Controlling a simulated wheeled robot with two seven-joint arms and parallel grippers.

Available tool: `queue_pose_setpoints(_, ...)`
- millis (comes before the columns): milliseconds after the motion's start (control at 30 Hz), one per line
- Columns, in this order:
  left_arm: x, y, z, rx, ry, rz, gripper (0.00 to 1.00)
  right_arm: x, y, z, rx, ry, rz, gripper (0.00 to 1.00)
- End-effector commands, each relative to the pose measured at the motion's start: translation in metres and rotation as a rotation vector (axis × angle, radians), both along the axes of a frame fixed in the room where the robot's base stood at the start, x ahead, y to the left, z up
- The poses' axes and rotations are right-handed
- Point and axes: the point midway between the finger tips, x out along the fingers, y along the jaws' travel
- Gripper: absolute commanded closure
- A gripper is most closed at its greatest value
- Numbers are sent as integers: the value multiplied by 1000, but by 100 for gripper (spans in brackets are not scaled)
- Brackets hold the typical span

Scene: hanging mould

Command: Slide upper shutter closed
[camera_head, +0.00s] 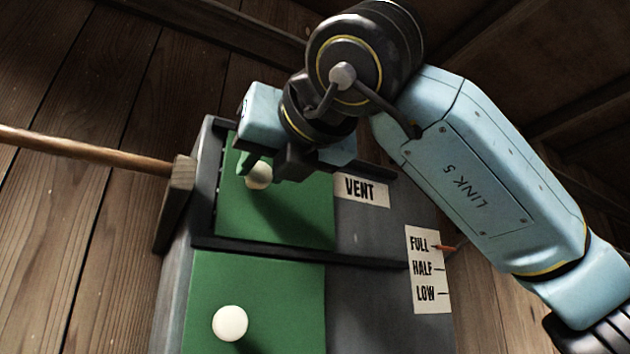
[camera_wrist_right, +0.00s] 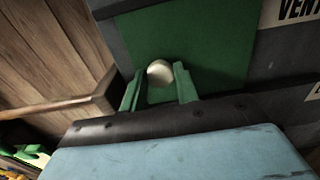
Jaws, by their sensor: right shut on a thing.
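The upper shutter (camera_head: 290,215) is a green panel in the upper track of a grey box. It covers the left part of that track, and bare grey shows to its right beside the VENT label. Its round white knob (camera_head: 258,176) is near the panel's left side. My right gripper (camera_head: 262,172) is shut on this knob. In the right wrist view the green fingers (camera_wrist_right: 160,88) stand on either side of the knob (camera_wrist_right: 160,72), with the green panel (camera_wrist_right: 200,40) behind. My left gripper is in neither view.
A lower green shutter (camera_head: 275,300) with a white knob (camera_head: 230,323) sits below, across a dark rail (camera_head: 300,252). A FULL, HALF, LOW label (camera_head: 428,270) with a reddish pointer (camera_head: 447,248) is at the right. A wooden rod (camera_head: 90,150) with a block (camera_head: 175,203) stands left of the box.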

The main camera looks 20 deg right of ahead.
Motion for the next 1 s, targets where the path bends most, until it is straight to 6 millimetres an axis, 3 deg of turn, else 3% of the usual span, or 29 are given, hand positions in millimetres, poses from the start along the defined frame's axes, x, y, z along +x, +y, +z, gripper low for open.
queue_pose_setpoints(200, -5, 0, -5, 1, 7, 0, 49, -5, 19, 0, -1, 0, -1, 100)
queue_pose_setpoints(600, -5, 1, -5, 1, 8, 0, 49, -6, 22, 1, 0, -2, 1, 100)
queue_pose_setpoints(633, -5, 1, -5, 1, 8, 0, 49, -7, 22, 1, 0, -2, 1, 66)
queue_pose_setpoints(700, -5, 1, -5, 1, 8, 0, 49, -6, 22, 1, 0, -2, 1, 57)
queue_pose_setpoints(767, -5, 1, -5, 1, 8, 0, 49, -6, 21, 1, 0, -2, 0, 49)
queue_pose_setpoints(1000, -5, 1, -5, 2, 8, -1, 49, -6, 20, 1, 0, -1, -2, 48)
